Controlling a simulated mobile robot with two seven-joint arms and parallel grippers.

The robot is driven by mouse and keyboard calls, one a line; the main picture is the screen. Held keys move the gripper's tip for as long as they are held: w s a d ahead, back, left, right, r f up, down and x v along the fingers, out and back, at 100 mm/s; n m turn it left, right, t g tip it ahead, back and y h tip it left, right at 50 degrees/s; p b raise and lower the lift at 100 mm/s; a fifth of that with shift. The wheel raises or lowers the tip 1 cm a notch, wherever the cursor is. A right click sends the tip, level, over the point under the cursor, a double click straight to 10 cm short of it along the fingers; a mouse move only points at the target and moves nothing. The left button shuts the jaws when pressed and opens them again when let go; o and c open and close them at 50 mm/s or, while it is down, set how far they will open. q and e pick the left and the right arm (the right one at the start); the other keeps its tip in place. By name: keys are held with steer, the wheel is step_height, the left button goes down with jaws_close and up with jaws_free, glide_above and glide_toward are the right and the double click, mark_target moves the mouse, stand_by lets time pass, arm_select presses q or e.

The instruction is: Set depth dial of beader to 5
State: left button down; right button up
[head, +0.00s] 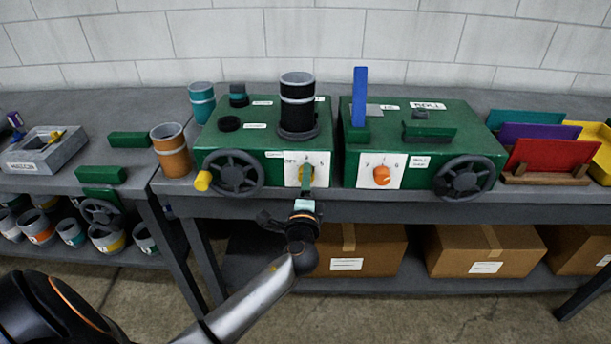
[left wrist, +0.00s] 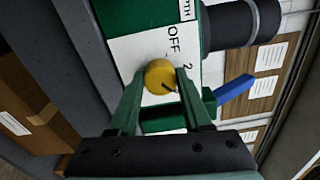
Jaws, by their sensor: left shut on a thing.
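The green machine on the left (head: 265,130) carries a white dial plate (head: 318,160) on its front. The dial's yellow knob (left wrist: 160,77) is round with a dark pointer mark. In the left wrist view the plate shows OFF above the knob and a 2 at its upper right. The mark points to the lower right, past the 2; the number there is hidden by a finger. My left gripper (head: 305,186) is shut on the knob, with one green finger on each side (left wrist: 158,80). My right gripper is not in view.
A dark handwheel (head: 234,173) sits left of the dial. A second green machine (head: 430,135) stands to the right, with an orange knob (head: 382,175) and its own handwheel (head: 464,178). Cardboard boxes (head: 355,250) fill the lower shelf. Clear floor lies in front.

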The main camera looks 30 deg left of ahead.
arm_select(q)
steer(key=shift+m+p, duration=0.35)
steer(key=shift+m, duration=0.55)
steer(key=shift+c, duration=1.7)
jaws_free()
steer(key=b+v, duration=0.1)
steer(key=v, duration=1.1)
steer(key=shift+s+d+b, duration=0.15)
steer(key=shift+s+b, duration=0.05)
steer(key=shift+b, duration=0.2)
